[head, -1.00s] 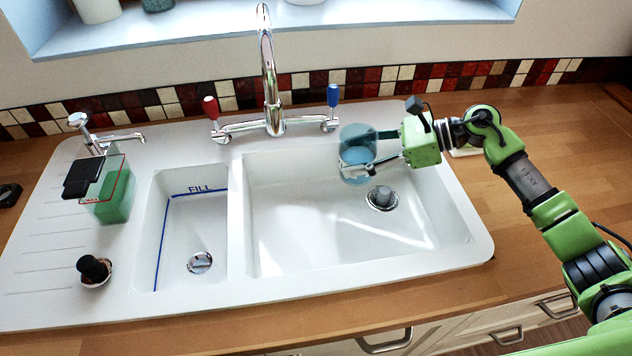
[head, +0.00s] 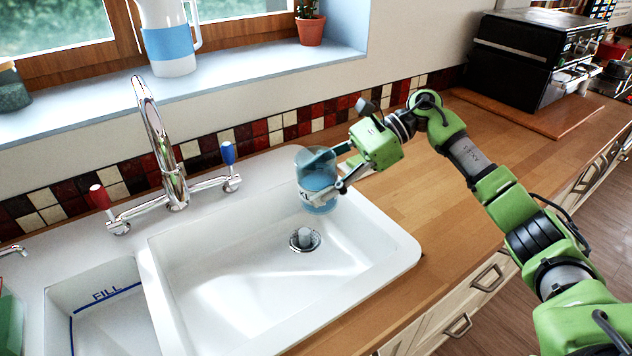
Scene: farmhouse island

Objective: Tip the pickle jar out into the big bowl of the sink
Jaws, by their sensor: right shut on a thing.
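The pickle jar (head: 318,196) is a clear cylinder with bluish content. My right gripper (head: 338,172) is shut on it and holds it nearly upright at the back right of the sink's big bowl (head: 225,262). The big bowl is white and looks empty apart from its drain, which has a grey plug-like piece (head: 305,238) in it. The jar's exact height over the bowl I cannot tell. My left gripper is out of view.
The tap (head: 165,150) with a red and a blue handle stands behind the bowl. The small bowl (head: 105,312) marked FILL is at the left. A black oven (head: 530,60) stands at the far right. A white jug (head: 168,45) and a potted plant (head: 311,28) are on the sill. The wooden counter (head: 440,200) at the right is largely clear.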

